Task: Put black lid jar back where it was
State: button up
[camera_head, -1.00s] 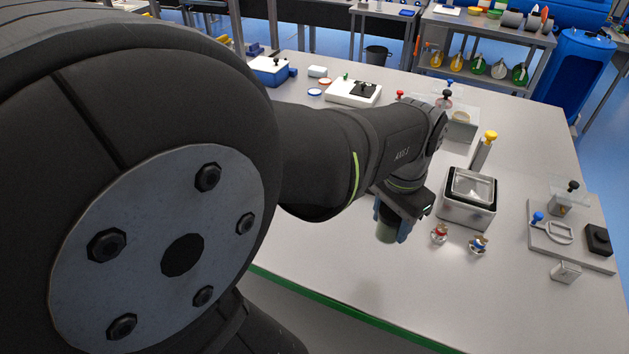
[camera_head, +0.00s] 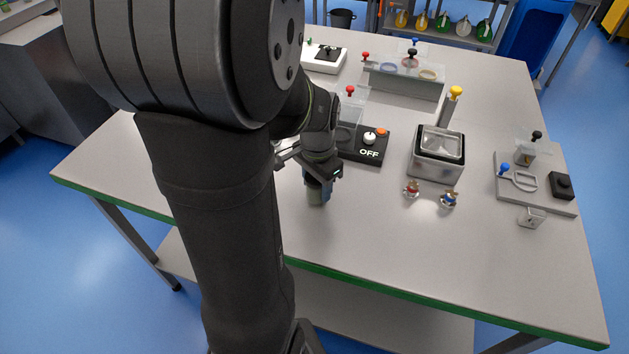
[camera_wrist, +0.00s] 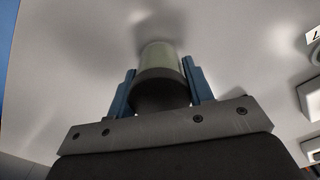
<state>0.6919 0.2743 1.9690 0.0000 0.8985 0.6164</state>
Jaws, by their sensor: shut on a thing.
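The black lid jar (camera_wrist: 160,57) is between the blue fingers of my gripper (camera_wrist: 160,92) in the wrist view. Its dark lid (camera_wrist: 160,90) is toward the gripper and its pale greenish body points away, toward the grey table top. In the head view my gripper (camera_head: 318,190) points down over the near left part of the table, with the jar (camera_head: 316,198) low in it. I cannot tell whether the jar touches the table.
A black panel marked OFF (camera_head: 370,150) lies just right of and behind my gripper. A metal bath (camera_head: 437,165), two small bottles (camera_head: 412,190) (camera_head: 448,200) and a grey board (camera_head: 540,192) stand further right. The table front is clear.

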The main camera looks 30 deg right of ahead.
jog(key=shift+f, duration=0.4)
jog(key=shift+f, duration=0.1)
jog(key=o, duration=1.1)
notch_tip(320, 180, up, 12)
jog(key=shift+r, duration=0.15)
jog(key=shift+f, duration=4.9)
